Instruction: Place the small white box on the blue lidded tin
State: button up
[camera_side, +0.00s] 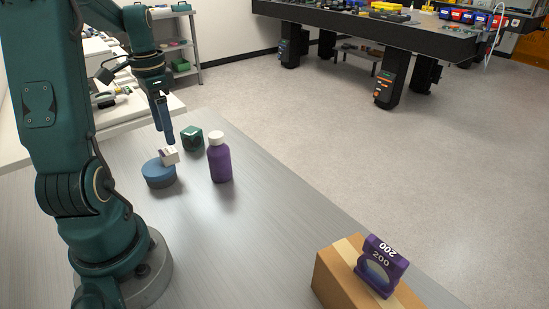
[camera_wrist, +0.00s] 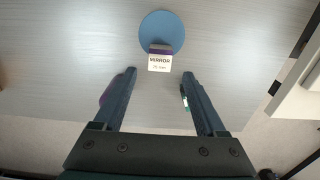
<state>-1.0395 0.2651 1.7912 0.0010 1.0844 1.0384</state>
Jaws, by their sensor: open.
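The blue lidded tin (camera_side: 158,178) stands on the grey table in the side view; its round lid (camera_wrist: 162,27) shows at the top of the wrist view. The small white box (camera_side: 169,156) has a purple band and a "MIRROR" label (camera_wrist: 159,62). It sits at the edge of the tin's lid, overlapping the rim, and looks slightly tilted. I cannot tell how much of it bears on the lid. My gripper (camera_side: 168,141) is just above the box, pointing down. In the wrist view its fingers (camera_wrist: 159,73) are apart, with nothing between them, and the box lies just beyond the fingertips.
A purple bottle with a white cap (camera_side: 219,160) stands right of the tin. A dark green box (camera_side: 191,139) is behind. A cardboard box (camera_side: 335,275) bearing a purple "200" item (camera_side: 381,265) is at the front right. The table between is clear.

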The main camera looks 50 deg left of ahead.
aim_at(170, 150)
notch_tip(170, 150, up, 7)
jog(key=w+d+r+t+y, duration=0.1)
jog(key=w+d+t, duration=0.15)
jog(key=d, duration=1.15)
jog(key=s+d+f+t, duration=0.1)
jog(key=d, duration=0.4)
jog(key=s+d+f+t+h, duration=0.1)
jog(key=s+d+t, duration=0.1)
jog(key=d, duration=0.3)
jog(key=shift+s+d+f, duration=0.25)
jog(key=shift+d+f, duration=0.1)
jog(key=shift+d, duration=0.05)
